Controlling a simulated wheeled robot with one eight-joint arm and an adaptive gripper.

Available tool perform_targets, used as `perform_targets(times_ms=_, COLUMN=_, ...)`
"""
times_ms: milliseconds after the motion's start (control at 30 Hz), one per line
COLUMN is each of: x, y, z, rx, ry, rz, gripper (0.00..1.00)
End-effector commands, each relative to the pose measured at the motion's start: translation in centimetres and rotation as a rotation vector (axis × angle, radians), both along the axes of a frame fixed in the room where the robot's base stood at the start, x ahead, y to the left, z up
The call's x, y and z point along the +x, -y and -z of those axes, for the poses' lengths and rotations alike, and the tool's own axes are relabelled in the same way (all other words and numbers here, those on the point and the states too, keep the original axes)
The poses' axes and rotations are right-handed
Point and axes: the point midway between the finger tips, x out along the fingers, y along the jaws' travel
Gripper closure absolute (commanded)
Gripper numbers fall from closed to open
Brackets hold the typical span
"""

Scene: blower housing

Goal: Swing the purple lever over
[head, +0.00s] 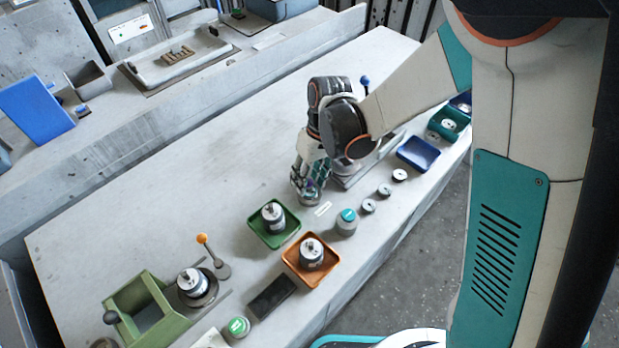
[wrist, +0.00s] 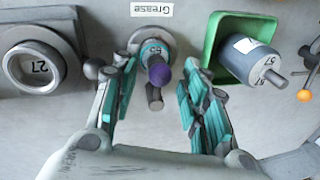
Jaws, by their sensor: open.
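My gripper also shows in the wrist view (wrist: 158,84), open, with one teal-padded finger on each side of the knob. Gaps show between the knob and both fingers. A white label reading "Grease" (wrist: 152,10) lies beside the base.
A green tray (head: 256,228) holding a motor stands close to my gripper. An orange tray (head: 325,278), a teal-topped jar (head: 346,222) and several small discs lie nearby. An orange-knobbed lever (head: 203,239) and a blue-knobbed lever (head: 365,81) stand farther off. The back of the table is clear.

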Motion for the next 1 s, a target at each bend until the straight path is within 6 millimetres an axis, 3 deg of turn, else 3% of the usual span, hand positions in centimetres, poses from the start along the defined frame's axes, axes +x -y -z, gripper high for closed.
perform_targets(times_ms=233, x=-0.01, y=-0.01, z=0.03, rx=0.000, ry=0.000, rz=0.000, gripper=0.59)
perform_targets(times_ms=400, x=0.00, y=-0.01, z=0.03, rx=0.000, ry=0.000, rz=0.000, gripper=0.98)
perform_targets(times_ms=433, x=0.01, y=-0.01, z=0.02, rx=0.000, ry=0.000, rz=0.000, gripper=1.00)
perform_targets(times_ms=767, x=-0.09, y=-0.10, z=0.03, rx=0.000, ry=0.001, rz=0.023, gripper=1.00)
perform_targets(times_ms=1000, x=-0.58, y=-0.58, z=0.08, rx=0.001, ry=0.002, rz=0.131, gripper=1.00)
